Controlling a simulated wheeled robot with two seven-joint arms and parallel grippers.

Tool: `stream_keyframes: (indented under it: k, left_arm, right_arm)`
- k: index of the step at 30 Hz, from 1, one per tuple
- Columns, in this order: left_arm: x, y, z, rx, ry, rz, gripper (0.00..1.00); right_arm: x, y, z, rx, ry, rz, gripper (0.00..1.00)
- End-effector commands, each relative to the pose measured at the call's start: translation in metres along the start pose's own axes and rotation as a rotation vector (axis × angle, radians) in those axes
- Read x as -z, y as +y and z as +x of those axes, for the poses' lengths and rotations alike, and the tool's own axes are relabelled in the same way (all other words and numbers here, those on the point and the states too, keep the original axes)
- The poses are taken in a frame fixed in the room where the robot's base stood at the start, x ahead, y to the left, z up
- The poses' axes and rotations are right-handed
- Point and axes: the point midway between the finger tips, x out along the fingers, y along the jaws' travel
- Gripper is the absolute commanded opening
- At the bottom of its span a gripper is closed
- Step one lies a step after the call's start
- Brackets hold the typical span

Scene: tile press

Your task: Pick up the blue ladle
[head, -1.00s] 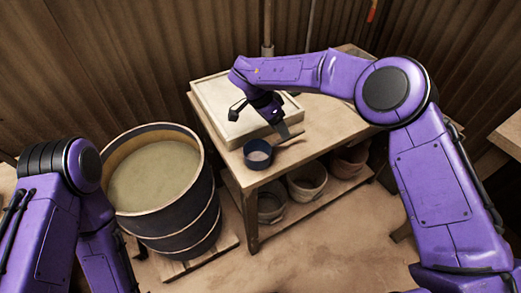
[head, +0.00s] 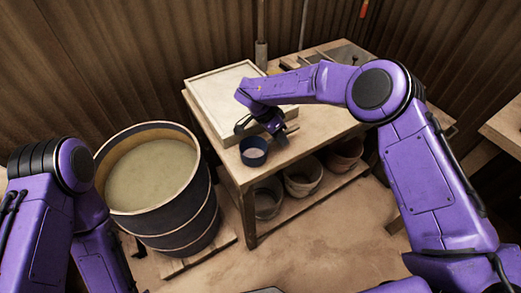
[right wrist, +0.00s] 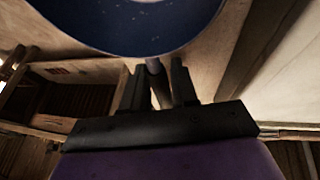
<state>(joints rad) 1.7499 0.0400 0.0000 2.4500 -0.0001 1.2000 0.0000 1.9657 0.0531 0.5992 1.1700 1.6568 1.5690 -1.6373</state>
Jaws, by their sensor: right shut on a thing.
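The blue ladle (head: 253,151) is by the table's front left corner, its round bowl showing pale inside. In the right wrist view its dark blue bowl (right wrist: 130,30) fills the top. Its handle (right wrist: 155,68) runs between the fingers of my right gripper (right wrist: 155,85). My right gripper (head: 280,132) is shut on the handle, just right of the bowl. Most of the handle is hidden in the head view. I cannot tell whether the ladle touches the table. My left arm shows at the left; its gripper is out of view.
A shallow pale framed tray (head: 205,112) is on the table (head: 312,130) behind the ladle. A large round vat (head: 175,225) of cloudy liquid stands left of the table. Several pots (head: 303,178) sit on the lower shelf. The tabletop right of the gripper is largely clear.

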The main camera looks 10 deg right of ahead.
Motion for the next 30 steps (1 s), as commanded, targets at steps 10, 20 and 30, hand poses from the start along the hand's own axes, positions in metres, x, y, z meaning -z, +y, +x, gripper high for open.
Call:
stream_keyframes:
  k: [10,20,30]
  left_arm:
    - [0.0,0.0,0.001,0.0,0.0,0.0,0.43]
    - [-0.004,0.001,0.009,0.0,0.0,0.0,0.43]
    - [-0.006,0.001,0.013,0.0,0.0,0.0,0.43]
  right_arm:
    - [0.007,0.002,-0.015,0.002,0.0,0.003,0.0]
    - [-0.02,0.033,-0.106,0.004,0.002,-0.004,0.0]
    - [-0.074,0.057,-0.159,0.0,0.001,0.0,0.0]
